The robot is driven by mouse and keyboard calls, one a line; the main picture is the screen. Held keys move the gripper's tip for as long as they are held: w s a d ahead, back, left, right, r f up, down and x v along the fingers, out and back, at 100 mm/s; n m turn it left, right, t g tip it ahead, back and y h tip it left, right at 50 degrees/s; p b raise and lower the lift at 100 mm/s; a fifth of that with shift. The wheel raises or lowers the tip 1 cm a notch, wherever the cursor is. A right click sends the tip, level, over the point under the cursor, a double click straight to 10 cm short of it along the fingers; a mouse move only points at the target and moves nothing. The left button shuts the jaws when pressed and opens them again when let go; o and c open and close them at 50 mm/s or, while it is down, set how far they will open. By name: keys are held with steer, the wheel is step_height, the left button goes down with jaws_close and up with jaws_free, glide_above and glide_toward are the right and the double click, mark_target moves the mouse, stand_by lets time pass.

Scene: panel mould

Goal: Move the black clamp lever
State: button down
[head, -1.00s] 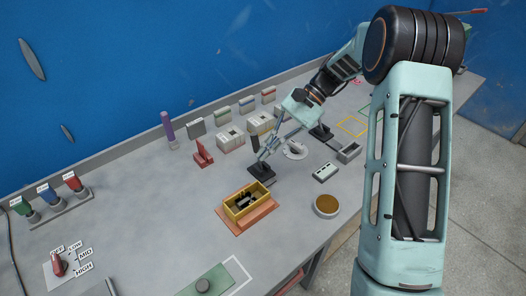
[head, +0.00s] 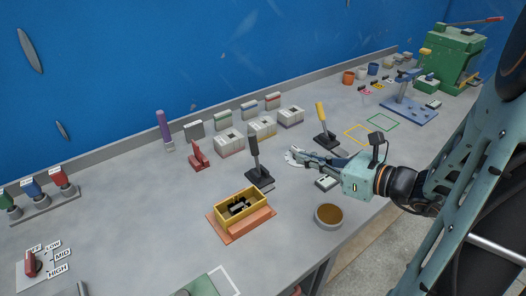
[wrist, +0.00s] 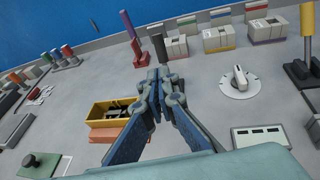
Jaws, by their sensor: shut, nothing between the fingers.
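The black clamp lever (head: 254,154) stands nearly upright on its dark base (head: 259,180), behind and right of the yellow box. In the wrist view the black lever (wrist: 159,46) shows just beyond the fingertips, its lower part hidden by them. My gripper (head: 291,154) is shut and empty. In the head view it points left, to the right of the lever and apart from it. In the wrist view my gripper's fingertips (wrist: 160,80) meet in front of the lever; whether they touch it cannot be told there.
A yellow box (head: 225,208) with dark parts sits on an orange plate in front of the lever. A red clamp (head: 199,155) stands to the left. A yellow-handled lever (head: 321,113) stands behind right. A white dial (wrist: 239,83) and a round brown-topped dish (head: 328,214) are nearby.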

mark_target(256, 143)
steer(key=x, duration=1.4)
steer(key=shift+f, duration=0.1)
steer(key=shift+w+a+r+p, duration=0.2)
steer(key=shift+r+p, duration=0.15)
steer(key=shift+p, duration=0.35)
steer(key=shift+w+a+g+h+p, duration=0.2)
steer(key=shift+w+g+h+p, duration=0.25)
steer(key=shift+p, duration=0.35)
steer(key=shift+w+a+f+b, duration=0.25)
steer(key=shift+w+f+b, duration=0.1)
steer(key=shift+w+a, duration=0.15)
steer(key=shift+w, duration=0.1)
